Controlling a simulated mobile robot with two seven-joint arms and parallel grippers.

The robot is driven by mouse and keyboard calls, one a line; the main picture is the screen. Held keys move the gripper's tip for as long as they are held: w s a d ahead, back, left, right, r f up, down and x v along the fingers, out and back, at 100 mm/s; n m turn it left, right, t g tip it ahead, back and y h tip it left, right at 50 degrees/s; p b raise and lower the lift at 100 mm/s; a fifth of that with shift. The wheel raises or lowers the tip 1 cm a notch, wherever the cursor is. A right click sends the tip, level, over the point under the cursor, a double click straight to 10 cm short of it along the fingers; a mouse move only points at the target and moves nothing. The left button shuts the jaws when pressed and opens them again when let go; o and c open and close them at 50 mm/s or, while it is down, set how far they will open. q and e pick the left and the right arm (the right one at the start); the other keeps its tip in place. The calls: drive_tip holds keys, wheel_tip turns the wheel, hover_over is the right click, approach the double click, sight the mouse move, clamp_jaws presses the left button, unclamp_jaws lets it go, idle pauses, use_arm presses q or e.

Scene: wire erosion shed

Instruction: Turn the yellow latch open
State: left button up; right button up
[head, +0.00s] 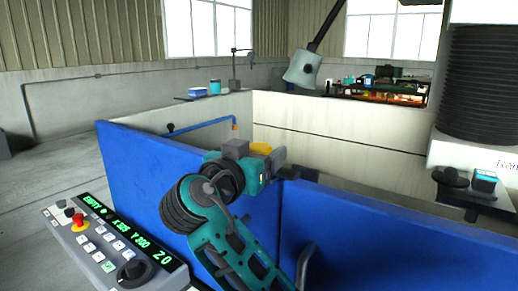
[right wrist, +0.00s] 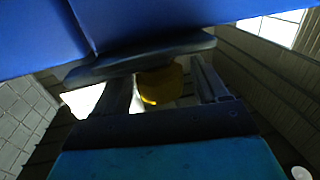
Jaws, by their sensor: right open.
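The yellow latch (head: 260,148) shows as a small rounded yellow piece behind the top edge of the blue panels. My right gripper (head: 272,165) is at that edge, just in front of and below the latch. In the right wrist view, the yellow latch (right wrist: 162,86) lies between the two open fingers of my right gripper (right wrist: 162,80). A dark bar crosses just beyond the fingertips and covers part of the latch. I cannot tell whether a finger touches it. My left gripper is out of view.
Blue panels (head: 135,170) stand around the work area. A control panel (head: 115,240) with a red button is at the lower left. A blue pipe (head: 200,125) runs behind the left panel. A grey machine head with a black bellows (head: 482,80) stands at the right.

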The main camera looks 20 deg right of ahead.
drive_tip(key=shift+w+d, duration=0.1)
drive_tip(key=shift+c, duration=0.2)
clamp_jaws()
idle(0.5)
